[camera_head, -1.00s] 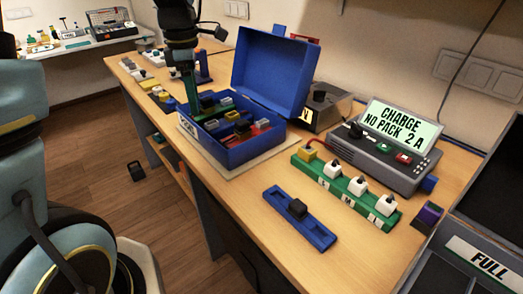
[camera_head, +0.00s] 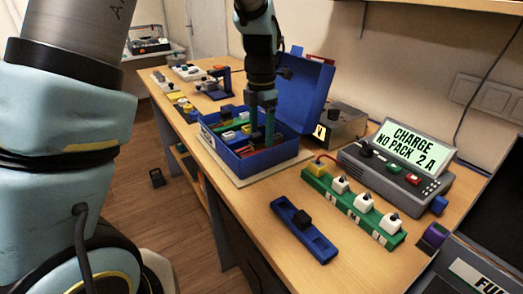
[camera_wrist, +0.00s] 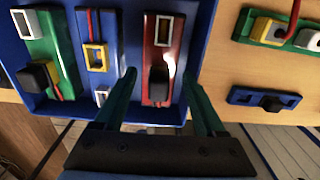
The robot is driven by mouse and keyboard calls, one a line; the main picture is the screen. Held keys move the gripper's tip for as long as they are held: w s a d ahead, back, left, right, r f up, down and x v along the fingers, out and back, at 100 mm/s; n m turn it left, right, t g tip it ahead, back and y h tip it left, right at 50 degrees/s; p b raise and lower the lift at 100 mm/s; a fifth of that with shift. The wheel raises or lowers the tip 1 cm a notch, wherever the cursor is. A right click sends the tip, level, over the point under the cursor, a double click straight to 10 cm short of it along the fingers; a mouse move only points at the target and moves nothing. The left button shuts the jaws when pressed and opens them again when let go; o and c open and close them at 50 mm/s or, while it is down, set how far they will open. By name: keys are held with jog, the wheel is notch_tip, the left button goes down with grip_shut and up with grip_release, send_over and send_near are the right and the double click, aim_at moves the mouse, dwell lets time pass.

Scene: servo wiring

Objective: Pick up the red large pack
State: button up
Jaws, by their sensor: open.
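The red large pack (camera_wrist: 163,35) lies in the blue box, whose wall (camera_head: 270,167) shows in the head view. It is a long red block with a white-framed window and a black knob. In the wrist view my gripper (camera_wrist: 159,74) is open, with one green finger on each side of the red pack, apart from it. In the head view my gripper (camera_head: 267,138) points down into the box and partly hides its contents.
A green pack (camera_wrist: 45,50) and a narrow blue piece with a yellow frame (camera_wrist: 95,57) lie left of the red pack. The box lid (camera_head: 308,92) stands open behind. A charger (camera_head: 395,160), green strip (camera_head: 350,210) and blue holder (camera_head: 300,228) are to the right.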

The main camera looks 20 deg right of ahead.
aim_at(261, 145)
jog(key=shift+f+p, duration=0.6)
jog(key=shift+f, duration=1.65)
grip_shut()
